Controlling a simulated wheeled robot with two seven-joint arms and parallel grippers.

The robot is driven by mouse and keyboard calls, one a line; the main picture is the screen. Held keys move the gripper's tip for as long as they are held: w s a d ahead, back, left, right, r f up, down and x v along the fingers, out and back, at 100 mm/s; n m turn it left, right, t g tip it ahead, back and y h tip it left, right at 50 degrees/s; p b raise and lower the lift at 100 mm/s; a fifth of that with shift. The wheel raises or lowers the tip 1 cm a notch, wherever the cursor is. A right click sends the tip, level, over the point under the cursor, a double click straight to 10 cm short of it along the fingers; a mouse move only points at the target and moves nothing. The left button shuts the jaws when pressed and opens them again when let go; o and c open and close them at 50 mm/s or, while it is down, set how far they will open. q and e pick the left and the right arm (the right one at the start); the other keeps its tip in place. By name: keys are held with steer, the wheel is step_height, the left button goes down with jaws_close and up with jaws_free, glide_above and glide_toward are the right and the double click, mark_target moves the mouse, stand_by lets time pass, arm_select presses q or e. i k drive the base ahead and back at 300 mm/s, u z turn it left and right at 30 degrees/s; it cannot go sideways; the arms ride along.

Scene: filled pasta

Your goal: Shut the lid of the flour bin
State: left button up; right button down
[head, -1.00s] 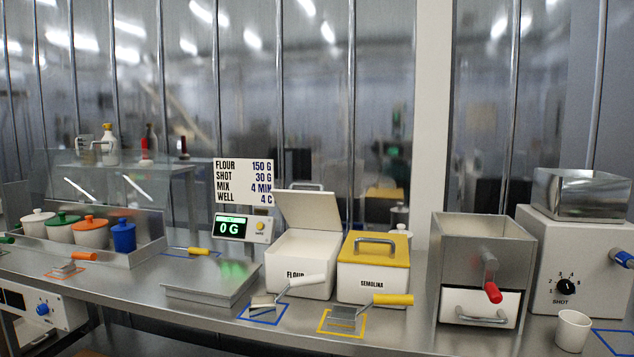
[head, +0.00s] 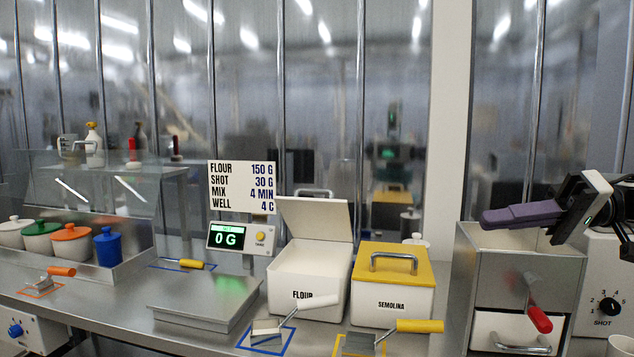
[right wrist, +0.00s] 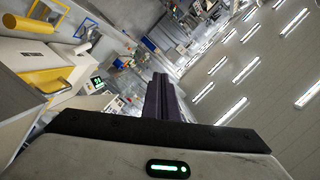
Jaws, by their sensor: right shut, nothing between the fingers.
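The white flour bin (head: 300,285) stands on the steel counter, left of the semolina bin, in the head view. Its pale lid (head: 316,218) is raised and leans back from the rear edge, so the bin is open. My right gripper (head: 490,220) is in the air above the steel drawer unit at the right, well apart from the flour bin. Its purple fingers are together and empty; they also show in the right wrist view (right wrist: 158,98). My left gripper is not in view.
The semolina bin (head: 392,292) with its yellow lid is right beside the flour bin. A white-handled scoop (head: 290,318) and a yellow-handled scoop (head: 390,338) lie in front. A scale plate (head: 203,297) is at left. The steel drawer unit (head: 515,275) stands at right.

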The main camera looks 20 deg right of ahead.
mark_target(306, 217)
steer(key=i, duration=1.6)
